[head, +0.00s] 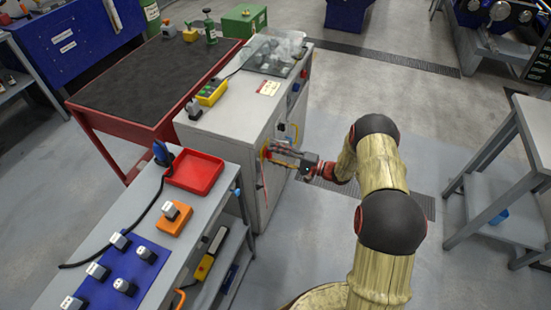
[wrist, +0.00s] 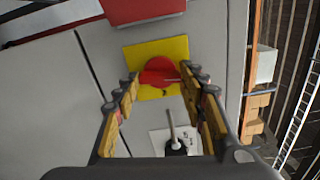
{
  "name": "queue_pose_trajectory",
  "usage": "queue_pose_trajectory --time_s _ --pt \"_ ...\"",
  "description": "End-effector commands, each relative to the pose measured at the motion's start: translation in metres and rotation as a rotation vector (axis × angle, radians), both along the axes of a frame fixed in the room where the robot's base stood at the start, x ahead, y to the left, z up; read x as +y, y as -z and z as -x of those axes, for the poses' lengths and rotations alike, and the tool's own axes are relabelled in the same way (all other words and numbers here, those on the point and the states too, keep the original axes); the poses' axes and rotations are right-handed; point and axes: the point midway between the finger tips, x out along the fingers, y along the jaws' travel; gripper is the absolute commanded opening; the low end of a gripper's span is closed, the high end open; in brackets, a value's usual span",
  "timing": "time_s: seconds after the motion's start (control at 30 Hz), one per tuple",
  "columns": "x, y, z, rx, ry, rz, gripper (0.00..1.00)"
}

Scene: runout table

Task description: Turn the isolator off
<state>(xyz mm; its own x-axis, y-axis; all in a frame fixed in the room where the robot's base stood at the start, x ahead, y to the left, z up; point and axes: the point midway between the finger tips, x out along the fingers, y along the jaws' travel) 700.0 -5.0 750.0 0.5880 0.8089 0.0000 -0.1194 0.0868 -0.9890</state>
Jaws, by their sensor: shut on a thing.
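The isolator is a red rotary handle (wrist: 158,72) on a square yellow plate (wrist: 176,48), fixed to the side of a grey cabinet (head: 225,128). In the wrist view my gripper (wrist: 160,79) has one fingertip at each side of the red handle and is shut on it. In the head view my gripper (head: 274,153) reaches in from the right to the cabinet's side. It hides most of the isolator there; only a bit of the yellow plate (head: 264,152) shows. The exact angle of the handle is hard to read.
Below the isolator in the wrist view is a white label (wrist: 159,141) with a dark knob or lever (wrist: 175,146). A grey bench (head: 140,200) with a red tray (head: 194,173) stands at the near left. The floor right of the cabinet is mostly clear, up to a grey table (head: 535,120).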

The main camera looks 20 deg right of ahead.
Motion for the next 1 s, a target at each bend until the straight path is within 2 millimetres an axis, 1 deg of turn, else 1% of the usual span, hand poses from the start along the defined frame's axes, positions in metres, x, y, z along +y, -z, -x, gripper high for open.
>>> queue_pose_trajectory --time_s 0.3,0.87,0.9,1.0 --pt "0.0 0.0012 0.0002 -0.1 0.0 0.074 0.16" --pt "0.0002 0.0007 0.0005 -0.119 0.0 0.088 0.16" --pt "0.0002 0.0006 0.0005 -0.119 0.0 0.088 0.43" --pt "0.0002 0.0005 0.0005 -0.119 0.0 0.088 0.49"
